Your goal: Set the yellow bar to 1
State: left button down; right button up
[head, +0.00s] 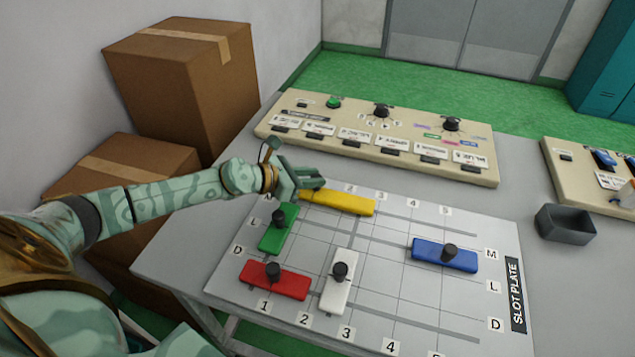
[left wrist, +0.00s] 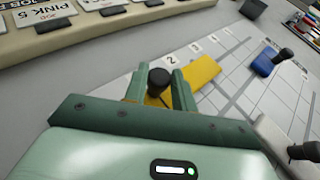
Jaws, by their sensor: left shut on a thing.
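The yellow bar (head: 345,203) lies flat in the far row of the white slot plate (head: 390,290), just below the printed 2 and reaching toward the 3. Its left end is under my left gripper (head: 314,184), which hides the column 1 label at the far edge. In the left wrist view my left gripper (left wrist: 159,88) has its two green fingers on either side of the black knob (left wrist: 157,78) of the yellow bar (left wrist: 203,82), shut on it. The bar extends to the right of the fingers. My right gripper is not in view.
Green (head: 279,236), red (head: 288,285), white (head: 335,296) and blue (head: 430,252) bars with black knobs sit on the plate. A beige panel (head: 290,106) stands behind; a grey bin (head: 565,224) is to the right. The plate's middle and near right are clear.

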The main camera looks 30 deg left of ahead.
pick_arm(q)
jog(key=shift+a, duration=0.35)
jog(key=c, duration=1.5)
grip_release()
jog(key=o, duration=0.4)
jog(key=shift+s+a, duration=0.1)
jog(key=shift+a, duration=0.05)
jog(key=shift+c, duration=0.2)
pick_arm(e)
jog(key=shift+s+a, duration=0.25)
